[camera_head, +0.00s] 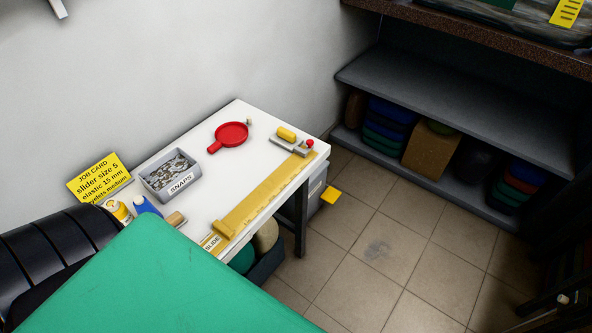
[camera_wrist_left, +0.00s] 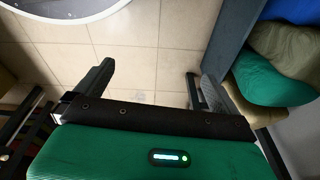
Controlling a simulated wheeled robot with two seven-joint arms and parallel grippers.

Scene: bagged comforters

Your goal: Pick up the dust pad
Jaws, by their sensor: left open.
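No object is clearly recognisable as the dust pad. A faint grey patch (camera_head: 377,250) lies flat on the tiled floor in the head view, and a similar faint mark (camera_wrist_left: 138,97) shows between my fingers in the wrist view. A small flat yellow piece (camera_head: 331,195) is beside the grey unit under the table; I cannot tell whether it is a pad. My left gripper (camera_wrist_left: 150,78) is open and empty, with its dark fingers wide apart above the floor. My right gripper is in neither view.
The white table (camera_head: 204,205) holds a snaps tray (camera_head: 184,193), a red pan-shaped item (camera_head: 231,134) and a yellow ruler (camera_head: 262,196). A bin (camera_head: 267,268) with rolled bundles stands under it. Grey shelves (camera_head: 450,110) with bundles stand at right. The floor between is clear.

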